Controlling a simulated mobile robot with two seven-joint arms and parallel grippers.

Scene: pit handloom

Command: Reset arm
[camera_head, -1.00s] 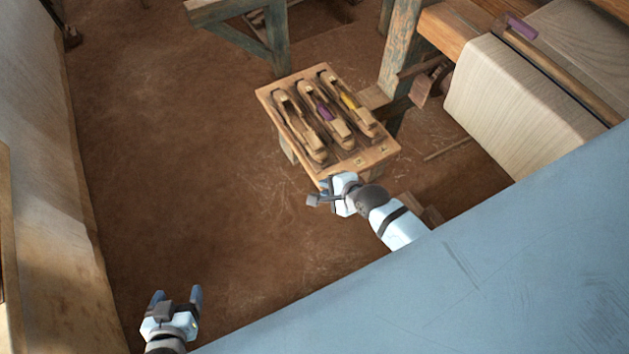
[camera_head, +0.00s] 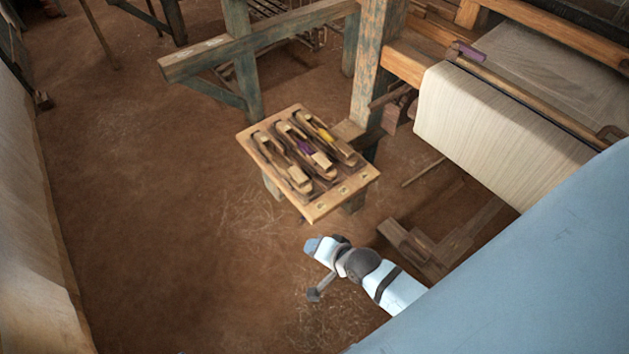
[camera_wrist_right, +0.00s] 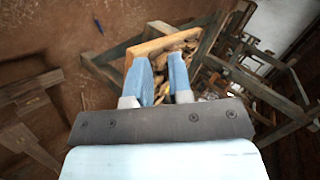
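My right gripper (camera_head: 312,270) hangs over the bare floor, below and in front of the small wooden stand in the head view. Its two fingers are apart with nothing between them. In the right wrist view the gripper (camera_wrist_right: 163,78) shows two blue fingers with a gap between them, and the stand lies beyond them. My left gripper is not in view.
The wooden stand (camera_head: 325,206) holds three wooden shuttles (camera_head: 303,150), one with purple and one with yellow thread. The loom's pale cloth roll (camera_head: 480,125) is at the right. A blue-green post (camera_head: 368,70) stands behind the stand. Open earthen floor (camera_head: 150,220) spreads at left.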

